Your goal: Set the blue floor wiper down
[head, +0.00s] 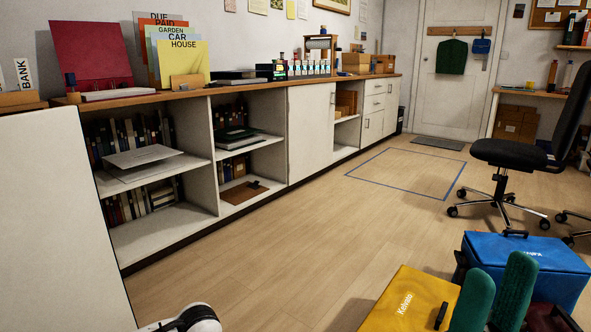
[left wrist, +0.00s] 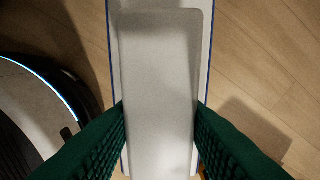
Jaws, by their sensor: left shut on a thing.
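In the left wrist view, my left gripper (left wrist: 160,112) has its green ribbed fingers on both sides of a long pale grey piece (left wrist: 160,60) with thin blue edges. This seems to be the blue floor wiper, and the gripper is shut on it. Wooden floor shows on both sides, but I cannot tell whether the piece touches it. In the head view, the left fingers and the wiper do not show. My right gripper (head: 497,275) has two upright green fingers close together at the bottom right.
A yellow box (head: 408,300) and a blue box (head: 530,262) are by my right gripper. A blue-outlined rectangle (head: 400,155) on the floor is empty. A black office chair (head: 510,158) stands at the right. White shelves (head: 245,130) line the left. Open wooden floor (head: 270,240) lies between.

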